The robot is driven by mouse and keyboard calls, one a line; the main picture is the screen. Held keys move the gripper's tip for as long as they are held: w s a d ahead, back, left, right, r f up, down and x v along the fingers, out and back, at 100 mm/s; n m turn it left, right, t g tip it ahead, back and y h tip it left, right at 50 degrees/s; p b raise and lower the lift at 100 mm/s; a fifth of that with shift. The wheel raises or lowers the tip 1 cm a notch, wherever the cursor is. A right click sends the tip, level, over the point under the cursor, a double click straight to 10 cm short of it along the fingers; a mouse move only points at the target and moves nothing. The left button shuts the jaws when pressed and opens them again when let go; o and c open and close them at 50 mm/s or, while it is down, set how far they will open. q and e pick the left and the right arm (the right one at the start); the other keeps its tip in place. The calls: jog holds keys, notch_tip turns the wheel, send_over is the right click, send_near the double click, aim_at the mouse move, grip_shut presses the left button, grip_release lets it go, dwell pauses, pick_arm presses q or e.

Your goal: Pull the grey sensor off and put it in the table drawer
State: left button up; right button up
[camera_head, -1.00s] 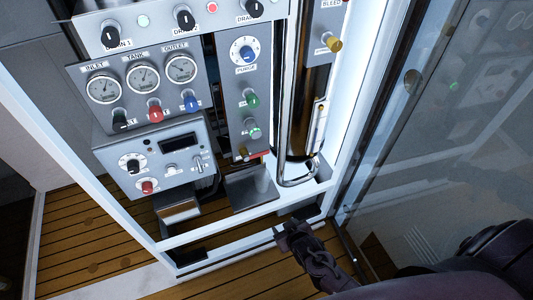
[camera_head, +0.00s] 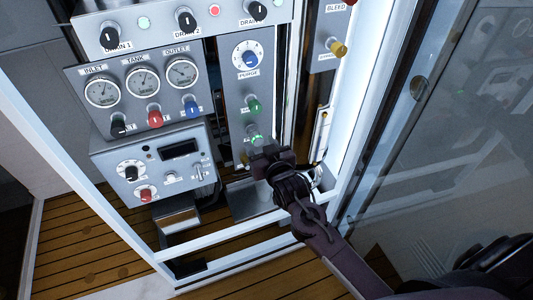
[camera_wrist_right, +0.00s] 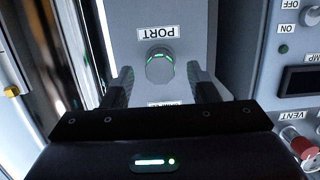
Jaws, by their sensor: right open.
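The grey sensor (camera_wrist_right: 160,66) is a short round cap with a green lit ring, on the panel by a PORT label in the right wrist view. In the head view the sensor (camera_head: 256,139) shows just above my right gripper (camera_head: 268,160). In the right wrist view my right gripper (camera_wrist_right: 160,90) is open, with one finger on each side of the sensor's lower part in the picture. I cannot tell whether the fingers touch it. My left gripper is not in view. No table drawer shows.
A green knob (camera_head: 254,107) is above the sensor, and a PURGE dial (camera_head: 245,55) higher up. A control box (camera_head: 158,160) with knobs stands to the left. The white cabinet frame (camera_head: 350,130) and a glass door (camera_head: 450,130) lie to the right.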

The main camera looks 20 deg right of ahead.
aim_at(259, 145)
jog(key=shift+w+f, duration=0.25)
jog(key=shift+w, duration=0.75)
jog(key=c, duration=1)
jog(key=shift+c, duration=0.2)
jog(key=shift+s, duration=0.15)
jog(key=shift+s+p, duration=1.55)
jog(key=shift+s, duration=0.85)
